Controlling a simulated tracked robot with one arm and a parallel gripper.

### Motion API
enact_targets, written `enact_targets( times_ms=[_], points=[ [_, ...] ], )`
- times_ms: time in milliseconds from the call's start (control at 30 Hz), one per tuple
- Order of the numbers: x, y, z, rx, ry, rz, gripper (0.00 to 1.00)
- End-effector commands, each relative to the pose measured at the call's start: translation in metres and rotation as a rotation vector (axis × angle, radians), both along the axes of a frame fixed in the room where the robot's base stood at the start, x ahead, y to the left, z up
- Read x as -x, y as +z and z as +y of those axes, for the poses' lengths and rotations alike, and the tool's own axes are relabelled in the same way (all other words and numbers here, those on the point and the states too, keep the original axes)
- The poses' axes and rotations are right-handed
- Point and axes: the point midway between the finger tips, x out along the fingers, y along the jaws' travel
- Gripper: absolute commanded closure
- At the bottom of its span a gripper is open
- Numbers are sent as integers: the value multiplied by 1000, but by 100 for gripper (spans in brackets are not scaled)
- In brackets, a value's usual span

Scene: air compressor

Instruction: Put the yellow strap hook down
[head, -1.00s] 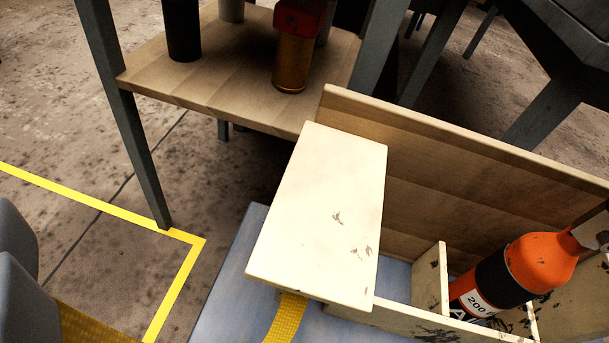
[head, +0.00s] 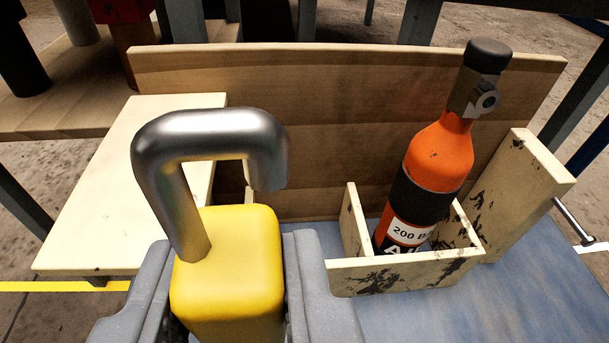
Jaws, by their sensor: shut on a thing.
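The yellow strap hook (head: 228,262) is in the lower middle of the head view. It has a yellow block body and a bent silver metal hook (head: 205,125) rising from its top and curving right. My gripper (head: 228,300) is shut on the yellow body, with one grey finger on each side. The hook hides part of the wooden holder behind it. The strap itself is not visible now. Whether anything supports the hook from below is hidden.
An orange and black bottle (head: 437,165) stands in a wooden compartment (head: 400,272) at right. A pale wooden board (head: 95,225) juts out at left. A tall wooden back panel (head: 340,100) stands behind. A blue-grey surface (head: 520,295) is clear at lower right.

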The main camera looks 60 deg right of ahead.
Motion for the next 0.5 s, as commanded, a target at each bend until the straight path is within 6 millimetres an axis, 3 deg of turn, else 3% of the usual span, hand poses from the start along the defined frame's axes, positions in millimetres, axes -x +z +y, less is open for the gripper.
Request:
enact_targets(
  times_ms=[100,233,500],
  points=[
    [9,-1,-4,1,-28,-2,100],
    [6,-2,-5,1,-32,-3,100],
    [-40,-7,-15,2,-30,-4,100]
  ],
)
